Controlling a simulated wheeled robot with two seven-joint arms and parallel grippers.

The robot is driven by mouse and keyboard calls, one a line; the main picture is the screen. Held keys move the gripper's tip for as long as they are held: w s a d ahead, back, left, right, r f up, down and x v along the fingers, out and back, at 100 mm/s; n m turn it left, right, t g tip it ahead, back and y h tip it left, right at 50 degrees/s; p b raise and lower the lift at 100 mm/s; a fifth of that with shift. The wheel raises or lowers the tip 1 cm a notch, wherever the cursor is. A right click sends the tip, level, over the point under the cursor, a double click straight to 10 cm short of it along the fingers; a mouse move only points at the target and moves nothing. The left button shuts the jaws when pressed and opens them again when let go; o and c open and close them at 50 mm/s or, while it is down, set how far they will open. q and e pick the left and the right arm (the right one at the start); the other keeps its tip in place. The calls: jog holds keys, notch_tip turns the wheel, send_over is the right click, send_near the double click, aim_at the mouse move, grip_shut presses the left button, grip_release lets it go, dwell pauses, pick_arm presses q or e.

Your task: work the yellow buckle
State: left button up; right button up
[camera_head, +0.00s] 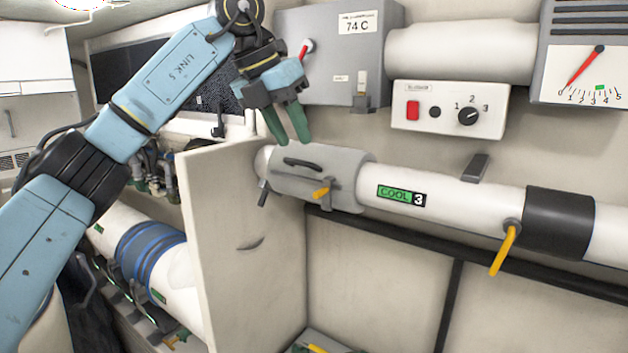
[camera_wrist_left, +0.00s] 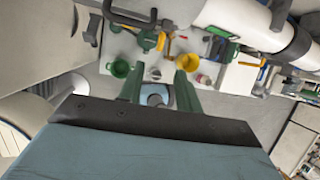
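A small yellow buckle lever (camera_head: 321,193) sits on the front of a grey sleeve (camera_head: 345,180) around the white pipe. The sleeve also has a black handle (camera_head: 303,164) on its upper face. My left gripper (camera_head: 293,141) is above the sleeve's left end, fingers pointing down and clear of the buckle. Its two green fingers are apart with nothing between them; they also show apart in the left wrist view (camera_wrist_left: 158,82). I cannot pick out the buckle for certain in the left wrist view. My right gripper is in neither view.
A larger yellow handle (camera_head: 503,250) hangs from the pipe (camera_head: 460,200) at right. A grey box (camera_head: 340,50) and a switch panel (camera_head: 450,110) are on the wall above. A beige partition (camera_head: 240,240) stands left. Below, a green cup (camera_wrist_left: 120,68) and a yellow cup (camera_wrist_left: 187,62) show.

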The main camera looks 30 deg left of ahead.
pick_arm(q)
jog(key=p+x, duration=0.1)
jog(key=x, duration=1)
grip_shut()
